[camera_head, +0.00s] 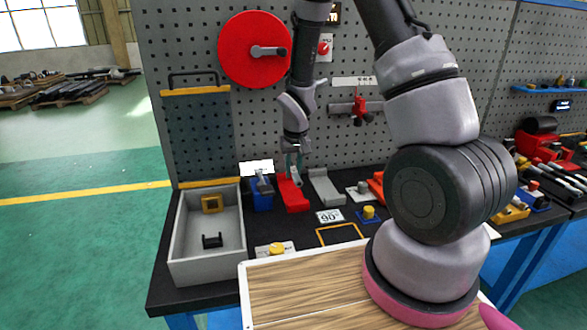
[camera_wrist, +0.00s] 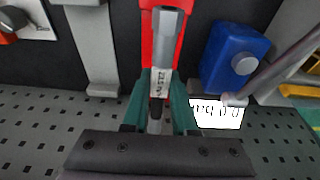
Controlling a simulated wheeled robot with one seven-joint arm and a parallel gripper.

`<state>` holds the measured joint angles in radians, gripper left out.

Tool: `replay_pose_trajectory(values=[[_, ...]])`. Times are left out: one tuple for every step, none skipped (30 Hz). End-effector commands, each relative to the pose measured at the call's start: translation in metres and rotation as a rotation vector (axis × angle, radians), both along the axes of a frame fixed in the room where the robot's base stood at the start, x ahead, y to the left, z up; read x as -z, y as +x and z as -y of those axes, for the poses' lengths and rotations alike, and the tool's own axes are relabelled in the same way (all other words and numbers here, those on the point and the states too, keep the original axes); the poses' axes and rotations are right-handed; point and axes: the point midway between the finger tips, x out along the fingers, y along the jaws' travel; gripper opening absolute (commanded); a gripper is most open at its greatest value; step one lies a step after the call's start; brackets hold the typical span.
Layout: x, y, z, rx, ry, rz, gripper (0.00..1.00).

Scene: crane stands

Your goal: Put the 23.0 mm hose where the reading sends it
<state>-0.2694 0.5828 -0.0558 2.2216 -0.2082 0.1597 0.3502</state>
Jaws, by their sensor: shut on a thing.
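My gripper (camera_head: 292,166) is low in front of the pegboard, above the red holder (camera_head: 296,200).
A grey tray (camera_head: 178,245) at left holds a yellow block (camera_head: 212,204) and a black clip (camera_head: 212,241). A "90°" sign (camera_head: 330,215), yellow knobs (camera_head: 276,249) and a wooden board (camera_head: 290,295) lie nearer. A red disc (camera_head: 238,50) with a handle hangs behind.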

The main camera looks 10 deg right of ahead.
Motion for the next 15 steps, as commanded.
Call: replay_pose_trajectory(values=[[0.005,0.0,0.0,-0.001,0.0,-0.001,0.0],[0.008,0.0,0.0,-0.001,-0.001,-0.002,0.0],[0.012,0.0,0.0,-0.001,-0.001,-0.002,0.0],[0.015,0.0,0.0,-0.002,0.0,-0.002,0.0],[0.018,0.0,0.0,-0.002,0.0,-0.002,0.0],[0.022,0.0,0.0,-0.001,-0.001,-0.002,0.0],[0.025,0.0,0.0,-0.001,-0.001,-0.002,0.0],[0.028,0.0,0.0,-0.001,0.0,-0.002,0.0],[0.032,0.0,0.0,-0.001,0.0,-0.001,0.0],[0.035,0.0,0.0,-0.002,0.0,-0.002,0.0],[0.038,0.0,0.0,-0.002,0.0,-0.002,0.0],[0.041,0.0,0.0,-0.002,0.0,-0.001,0.0],[0.043,0.0,0.0,-0.002,0.0,-0.001,0.0],[0.046,0.0,0.0,-0.002,0.0,-0.001,0.0],[0.048,0.0,0.0,-0.002,0.0,-0.001,0.0]])
